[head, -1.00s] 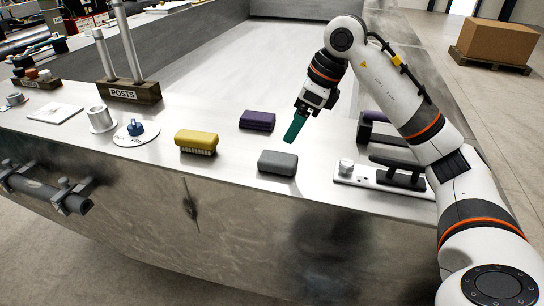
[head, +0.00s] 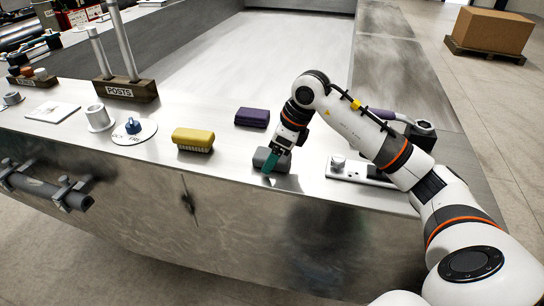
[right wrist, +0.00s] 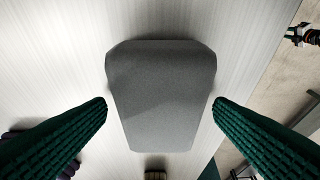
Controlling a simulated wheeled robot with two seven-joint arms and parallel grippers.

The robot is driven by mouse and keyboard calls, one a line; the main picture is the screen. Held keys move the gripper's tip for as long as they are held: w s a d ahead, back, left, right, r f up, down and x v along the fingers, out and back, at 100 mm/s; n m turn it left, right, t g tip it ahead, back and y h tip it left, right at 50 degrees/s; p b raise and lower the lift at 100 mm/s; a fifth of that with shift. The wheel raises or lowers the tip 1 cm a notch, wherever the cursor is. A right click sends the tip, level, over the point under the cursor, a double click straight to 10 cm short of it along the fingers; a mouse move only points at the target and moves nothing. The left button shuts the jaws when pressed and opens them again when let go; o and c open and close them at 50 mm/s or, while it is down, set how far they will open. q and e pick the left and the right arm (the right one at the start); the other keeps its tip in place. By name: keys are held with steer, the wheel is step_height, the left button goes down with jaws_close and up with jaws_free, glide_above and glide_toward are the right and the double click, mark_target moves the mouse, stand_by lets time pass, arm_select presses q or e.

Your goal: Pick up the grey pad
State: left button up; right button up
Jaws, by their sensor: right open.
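The grey pad (head: 262,157) lies on the metal deck near its front edge, partly hidden behind my right gripper (head: 270,165) in the head view. In the right wrist view the pad (right wrist: 160,95) fills the middle. My right gripper (right wrist: 160,112) is open, with one green finger on each side of the pad and a visible gap on both sides. I cannot tell whether the fingertips touch the deck. My left gripper does not show.
A yellow brush (head: 193,140) stands to the left of the pad, and a purple block (head: 252,117) lies behind it. A metal plate with a knob (head: 338,163) sits to the right. The deck's front edge runs close in front.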

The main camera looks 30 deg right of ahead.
steer(key=shift+c, duration=0.4)
steer(key=c, duration=1)
steer(key=shift+o, duration=0.2)
steer(key=shift+r, duration=0.2)
step_height(320, 180, up, 10)
steer(key=b, duration=0.1)
steer(key=shift+f+b, duration=0.15)
steer(key=shift+b, duration=0.2)
steer(key=o, duration=0.4)
steer(key=c, duration=0.3)
steer(key=shift+c, duration=0.2)
steer(key=shift+s, duration=0.1)
